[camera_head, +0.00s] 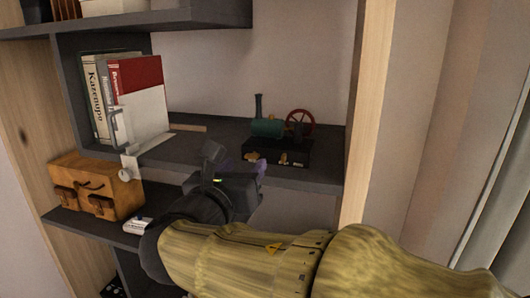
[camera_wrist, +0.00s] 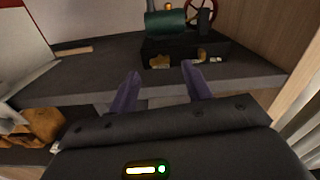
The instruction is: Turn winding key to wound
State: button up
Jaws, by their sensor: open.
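A small model engine stands on the dark shelf, with a green boiler (camera_head: 267,127), a red spoked wheel (camera_head: 300,122) and a black base (camera_head: 290,147). Small brass-coloured parts (camera_head: 284,158) show on the front of the base. They also show in the wrist view, one at the left (camera_wrist: 160,62) and one at the right (camera_wrist: 203,55). I cannot tell which of them is the winding key, or how it is turned. My gripper (camera_wrist: 162,82) is open and empty. Its two purple fingers point toward the base from in front of the shelf edge, apart from the brass parts.
Upright books (camera_head: 97,105) and a white bracket-like object (camera_head: 140,135) are left on the shelf (camera_head: 205,160). A wooden box (camera_head: 95,188) sits on a lower shelf. A wooden upright (camera_head: 366,110) bounds the shelf to the right of the engine. The shelf between books and engine is mostly clear.

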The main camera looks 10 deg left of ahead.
aim_at(251, 158)
jog(key=shift+w+d+p, duration=0.1)
jog(key=shift+w+p, duration=0.3)
jog(key=shift+w, duration=1.25)
jog(key=c, duration=1)
jog(key=shift+f+m+b, duration=0.2)
jog(key=shift+m+b, duration=0.3)
jog(key=shift+b, duration=0.6)
jog(key=shift+s+r, duration=0.15)
jog(key=shift+r, duration=0.05)
jog(key=o, duration=1)
